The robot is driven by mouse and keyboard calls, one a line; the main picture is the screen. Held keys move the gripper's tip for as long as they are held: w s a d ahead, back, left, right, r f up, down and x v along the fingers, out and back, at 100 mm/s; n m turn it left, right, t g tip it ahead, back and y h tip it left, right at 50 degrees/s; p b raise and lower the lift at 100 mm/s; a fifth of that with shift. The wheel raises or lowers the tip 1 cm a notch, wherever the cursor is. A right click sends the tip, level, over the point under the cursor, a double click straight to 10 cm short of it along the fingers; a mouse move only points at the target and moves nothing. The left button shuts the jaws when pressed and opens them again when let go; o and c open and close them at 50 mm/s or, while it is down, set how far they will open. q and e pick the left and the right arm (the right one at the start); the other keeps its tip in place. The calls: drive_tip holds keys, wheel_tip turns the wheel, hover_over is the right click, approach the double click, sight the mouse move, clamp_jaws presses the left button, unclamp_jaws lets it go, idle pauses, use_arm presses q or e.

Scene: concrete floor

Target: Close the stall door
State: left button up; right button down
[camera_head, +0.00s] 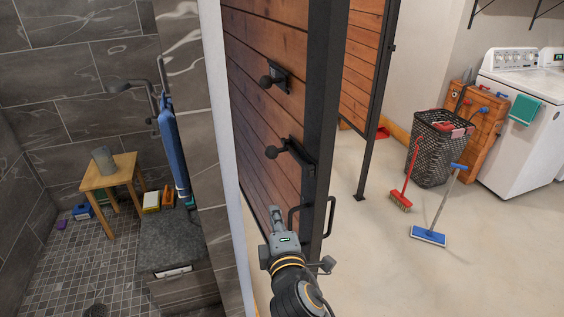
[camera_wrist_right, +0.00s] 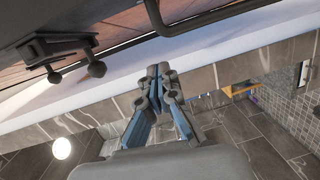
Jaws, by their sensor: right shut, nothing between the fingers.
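The stall door (camera_head: 270,120) is made of brown wooden planks in a dark metal frame. In the head view it stands steeply angled, its near edge toward me. Its plank face carries a latch with a round knob (camera_head: 285,152) and another knobbed fitting (camera_head: 277,76) above. Dark loop handles (camera_head: 331,215) sit low near the frame edge. My right gripper (camera_head: 275,210) is shut and empty, low beside the plank face and near the handle; I cannot tell whether it touches. In the wrist view its fingers (camera_wrist_right: 158,70) are together below the door. My left gripper is not in view.
A tiled shower area with a wooden stool (camera_head: 112,180) and a blue towel (camera_head: 174,150) lies left, behind a wall edge. Another plank panel (camera_head: 362,65) stands behind. A red broom (camera_head: 403,190), blue brush (camera_head: 429,236), black basket (camera_head: 438,148) and washer (camera_head: 520,125) stand right.

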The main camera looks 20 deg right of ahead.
sight(287, 169)
wheel_tip(287, 169, up, 6)
drive_tip(key=s+f+t, duration=0.1)
use_arm(q)
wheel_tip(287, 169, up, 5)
drive_tip(key=p, duration=0.4)
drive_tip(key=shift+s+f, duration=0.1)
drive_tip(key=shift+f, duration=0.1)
use_arm(e)
drive_tip(key=w+d, duration=0.1)
drive_tip(key=w, duration=0.2)
drive_tip(key=w+d, duration=0.2)
drive_tip(key=w, duration=0.1)
drive_tip(key=w+d, duration=0.2)
drive_tip(key=w, duration=0.2)
drive_tip(key=shift+d+r, duration=0.2)
drive_tip(key=shift+w, duration=0.1)
